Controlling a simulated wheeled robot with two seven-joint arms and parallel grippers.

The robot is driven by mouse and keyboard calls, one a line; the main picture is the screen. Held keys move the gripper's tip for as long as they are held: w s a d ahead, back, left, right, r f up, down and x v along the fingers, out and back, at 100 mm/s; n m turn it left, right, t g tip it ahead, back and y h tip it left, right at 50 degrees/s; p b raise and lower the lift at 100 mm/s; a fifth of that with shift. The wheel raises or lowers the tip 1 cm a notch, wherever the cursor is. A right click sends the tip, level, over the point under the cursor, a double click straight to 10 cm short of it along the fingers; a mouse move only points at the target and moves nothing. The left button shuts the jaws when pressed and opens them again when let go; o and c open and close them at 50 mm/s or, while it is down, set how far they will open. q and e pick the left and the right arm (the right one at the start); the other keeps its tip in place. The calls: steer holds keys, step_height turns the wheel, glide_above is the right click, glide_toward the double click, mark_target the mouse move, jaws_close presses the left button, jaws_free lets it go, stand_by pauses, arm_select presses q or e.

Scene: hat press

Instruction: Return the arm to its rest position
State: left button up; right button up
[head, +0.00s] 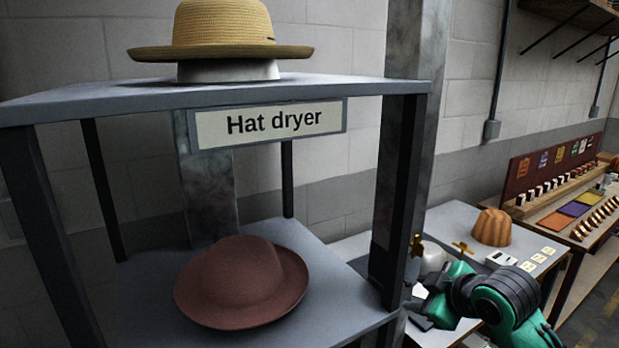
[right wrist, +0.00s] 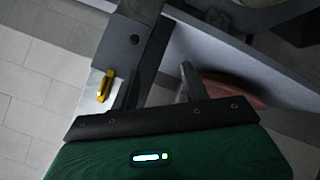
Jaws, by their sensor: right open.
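My right arm, green and black, comes in at the lower right of the head view, beside the dryer's right front post. Its gripper (head: 418,316) is small there and partly hard to make out. In the right wrist view the right gripper (right wrist: 158,82) has its two dark fingers apart, with nothing between them. A reddish-brown hat (head: 241,281) lies on the lower shelf of the hat dryer (head: 338,262), apart from the gripper. Part of it shows in the right wrist view (right wrist: 236,90), past the fingers. My left gripper is not in view.
A straw hat (head: 222,28) sits on a stand on the dryer's top shelf (head: 345,87). Right of the dryer, a table (head: 452,216) holds an orange fluted mould (head: 492,228) and small items. A workbench (head: 560,215) stands further right. The dryer posts are close to my arm.

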steer(key=s+f+m+g, duration=0.2)
steer(key=s+f, duration=0.4)
steer(key=f, duration=0.5)
steer(key=s+d+f+m+g+h, duration=0.15)
steer(key=s+f+m, duration=0.25)
steer(key=s+f, duration=0.7)
steer(key=s+f+m+g+h, duration=0.3)
steer(key=s+f, duration=0.5)
steer(key=s, duration=0.7)
step_height(320, 180, down, 29)
steer(key=g, duration=0.1)
steer(key=s+d+f+g, duration=0.1)
steer(key=s+d+f, duration=0.2)
steer(key=s+f, duration=1.6)
steer(key=shift+s+f, duration=0.4)
steer(key=shift+f, duration=0.45)
